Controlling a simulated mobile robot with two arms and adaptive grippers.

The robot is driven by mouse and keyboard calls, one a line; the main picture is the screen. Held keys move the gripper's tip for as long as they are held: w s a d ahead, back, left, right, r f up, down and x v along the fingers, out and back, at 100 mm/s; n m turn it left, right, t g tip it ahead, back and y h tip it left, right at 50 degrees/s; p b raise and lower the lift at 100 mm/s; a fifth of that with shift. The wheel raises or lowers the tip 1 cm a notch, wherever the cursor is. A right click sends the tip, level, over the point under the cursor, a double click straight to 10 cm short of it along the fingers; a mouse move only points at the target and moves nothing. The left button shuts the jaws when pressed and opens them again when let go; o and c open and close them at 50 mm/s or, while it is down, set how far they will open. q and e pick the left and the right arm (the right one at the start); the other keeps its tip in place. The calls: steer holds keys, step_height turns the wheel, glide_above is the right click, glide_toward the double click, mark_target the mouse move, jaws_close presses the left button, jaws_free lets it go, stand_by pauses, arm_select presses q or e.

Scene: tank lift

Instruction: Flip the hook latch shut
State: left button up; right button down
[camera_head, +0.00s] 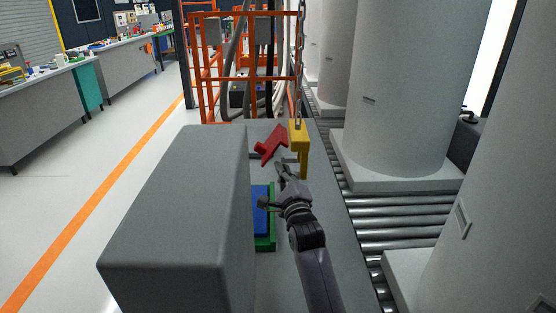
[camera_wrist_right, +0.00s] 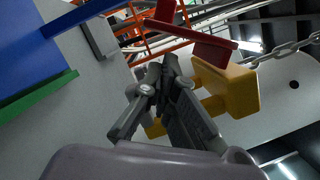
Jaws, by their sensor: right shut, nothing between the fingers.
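A yellow hook (camera_head: 304,150) hangs at the end of a chain (camera_head: 299,75), near the middle of the head view. The red latch (camera_head: 270,143) sticks out to its left, tilted and apart from the lower part of the hook. In the right wrist view the red latch (camera_wrist_right: 203,46) is above the fingers and the yellow hook (camera_wrist_right: 237,92) is beside and behind them. My right gripper (camera_head: 281,168) is shut and empty, just below the latch and left of the hook; it also shows in the wrist view (camera_wrist_right: 165,72). I cannot tell whether it touches either. My left gripper is out of view.
A large grey block (camera_head: 180,205) stands at the left, beside a blue panel (camera_head: 261,209) with a green edge (camera_head: 267,244). Orange railing (camera_head: 245,20) stands behind the hook. White tanks (camera_head: 400,95) stand on a roller conveyor (camera_head: 400,217) at the right.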

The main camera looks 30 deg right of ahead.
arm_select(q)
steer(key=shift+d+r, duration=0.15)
arm_select(e)
glide_toward(267, 142)
steer(key=shift+w+d+f, duration=0.35)
steer(key=shift+w+d, duration=0.3)
steer(key=shift+w, duration=0.05)
steer(key=shift+w+d+f, duration=0.3)
steer(key=shift+w+d, duration=0.35)
steer(key=shift+w, duration=0.05)
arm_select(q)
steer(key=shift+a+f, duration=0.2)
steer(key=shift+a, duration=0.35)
arm_select(e)
steer(key=shift+w+a+r+m, duration=0.1)
steer(key=shift+a+m, duration=0.15)
steer(key=shift+m, duration=0.35)
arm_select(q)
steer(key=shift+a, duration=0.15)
